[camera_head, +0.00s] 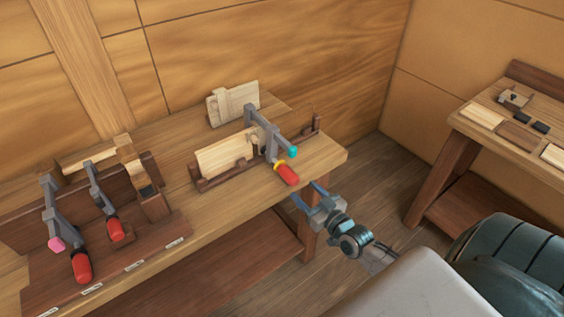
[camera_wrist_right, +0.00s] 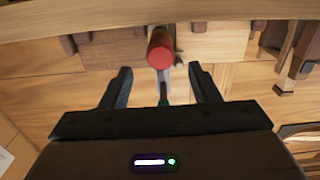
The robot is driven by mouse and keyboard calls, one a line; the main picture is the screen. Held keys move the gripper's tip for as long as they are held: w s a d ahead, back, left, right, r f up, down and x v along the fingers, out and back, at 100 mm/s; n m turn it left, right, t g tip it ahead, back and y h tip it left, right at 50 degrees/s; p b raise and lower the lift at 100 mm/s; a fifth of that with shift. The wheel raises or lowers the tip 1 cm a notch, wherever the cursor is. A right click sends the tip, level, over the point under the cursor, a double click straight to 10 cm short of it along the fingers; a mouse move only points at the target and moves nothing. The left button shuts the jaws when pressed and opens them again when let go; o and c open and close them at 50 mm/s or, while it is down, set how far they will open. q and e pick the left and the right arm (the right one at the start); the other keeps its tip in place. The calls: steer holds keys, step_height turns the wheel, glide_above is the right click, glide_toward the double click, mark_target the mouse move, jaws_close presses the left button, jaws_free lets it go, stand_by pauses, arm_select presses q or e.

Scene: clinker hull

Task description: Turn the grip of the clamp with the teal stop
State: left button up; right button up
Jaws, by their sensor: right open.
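The clamp with the teal stop (camera_head: 292,152) has a grey bar (camera_head: 262,122) and sits at the right part of the bench, by an upright board in a wooden rack. Its red grip (camera_head: 287,175) points toward the front edge of the bench. My right gripper (camera_head: 306,197) is open and empty, just in front of and below the grip, apart from it. In the right wrist view the red grip (camera_wrist_right: 160,50) appears end-on, ahead of and between the two open fingers (camera_wrist_right: 162,82). My left gripper is not in view.
A rack at the left of the bench holds other clamps, one with a pink stop (camera_head: 56,244), with red grips (camera_head: 81,267). A second table (camera_head: 468,128) with small wooden pieces stands at the right. Open floor lies between them.

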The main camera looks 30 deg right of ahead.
mark_target(286, 173)
steer(key=w+b, duration=0.1)
steer(key=w, duration=0.2)
steer(key=w+b, duration=0.1)
steer(key=w, duration=0.2)
steer(key=w+b, duration=0.1)
steer(key=w, duration=0.2)
steer(key=shift+w+a+f, duration=0.1)
steer(key=shift+a+f, duration=0.05)
steer(key=shift+a, duration=0.15)
steer(key=shift+w, duration=0.55)
steer(key=c, duration=1)
steer(key=shift+a+b, duration=0.1)
steer(key=shift+b, duration=0.25)
steer(key=m+b, duration=0.1)
steer(key=m, duration=0.2)
steer(key=shift+m+y, duration=0.3)
steer(key=shift+m, duration=0.1)
steer(key=shift+m+b, duration=0.35)
steer(key=shift+m, duration=0.35)
